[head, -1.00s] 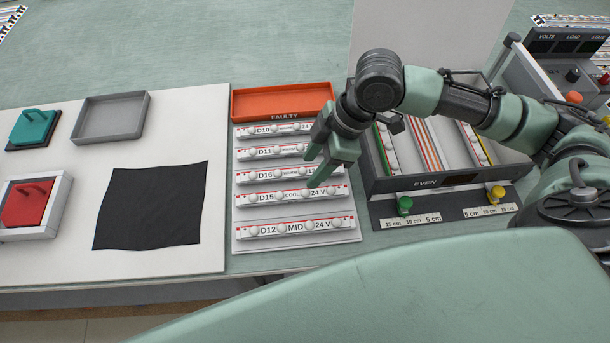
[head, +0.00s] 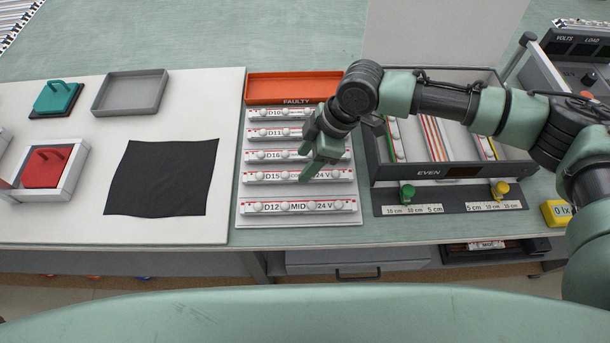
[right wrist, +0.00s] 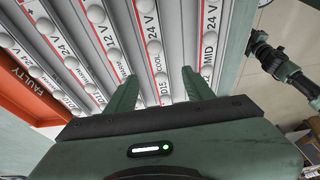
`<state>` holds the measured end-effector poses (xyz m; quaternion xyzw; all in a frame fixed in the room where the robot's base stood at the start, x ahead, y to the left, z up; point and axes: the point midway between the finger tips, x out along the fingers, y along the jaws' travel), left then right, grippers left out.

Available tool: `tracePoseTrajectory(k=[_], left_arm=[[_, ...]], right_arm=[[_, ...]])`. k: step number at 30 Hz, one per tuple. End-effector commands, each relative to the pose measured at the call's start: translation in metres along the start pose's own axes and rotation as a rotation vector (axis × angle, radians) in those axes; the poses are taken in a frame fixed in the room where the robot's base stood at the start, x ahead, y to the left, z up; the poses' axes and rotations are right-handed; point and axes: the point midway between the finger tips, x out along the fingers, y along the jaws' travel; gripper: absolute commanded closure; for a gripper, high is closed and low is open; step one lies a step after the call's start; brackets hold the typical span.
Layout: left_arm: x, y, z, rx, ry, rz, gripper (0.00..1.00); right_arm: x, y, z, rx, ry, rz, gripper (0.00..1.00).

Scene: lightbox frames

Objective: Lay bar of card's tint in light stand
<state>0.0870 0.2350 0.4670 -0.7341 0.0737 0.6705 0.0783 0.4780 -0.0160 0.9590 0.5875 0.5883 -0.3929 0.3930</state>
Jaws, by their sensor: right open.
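Several white light bars with round lamps lie in rows on a pale rack (head: 300,220). They include bar D15 (head: 270,177), which reads COOL in the right wrist view (right wrist: 158,62), and bar D12, marked MID (head: 300,207). My right gripper (head: 312,172) is open and empty above D15. In the right wrist view its fingers (right wrist: 160,85) show on either side of D15, apart from it. The dark light stand (head: 385,172), marked EVEN, holds strips with coloured edges. I cannot make out a tint card.
An orange FAULTY tray (head: 290,88) lies behind the bars. A black cloth (head: 162,178), a grey tray (head: 130,93), a teal handled block (head: 55,97) and a red one (head: 46,167) are at left. Green (head: 407,193) and yellow (head: 500,190) knobs front the stand.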

Motion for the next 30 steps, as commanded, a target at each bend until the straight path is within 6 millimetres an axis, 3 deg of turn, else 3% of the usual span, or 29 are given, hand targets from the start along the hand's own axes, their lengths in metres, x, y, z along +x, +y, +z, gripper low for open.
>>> tracePoseTrajectory(k=[7,12,20,24,26,30], left_arm=[[-0.019,0.0,-0.003,0.0,0.001,0.0,0.52],[-0.022,0.0,-0.003,0.0,0.001,0.0,0.52],[-0.021,0.0,-0.003,0.0,0.001,0.0,0.52],[-0.021,0.0,-0.003,0.0,0.001,0.0,0.52],[-0.021,0.0,-0.003,0.0,0.001,0.0,0.52],[-0.021,0.0,-0.003,0.0,0.001,0.0,0.52]], right_arm=[[0.031,0.002,0.006,0.002,-0.002,-0.002,0.47],[0.051,0.003,0.007,0.0,-0.001,0.0,0.47],[0.055,0.003,0.008,0.001,0.0,0.0,0.47],[0.055,0.003,0.008,0.001,0.0,0.0,0.86],[0.054,0.003,0.008,0.001,0.0,0.0,1.0],[0.054,0.003,0.007,0.001,0.001,0.001,1.0]])
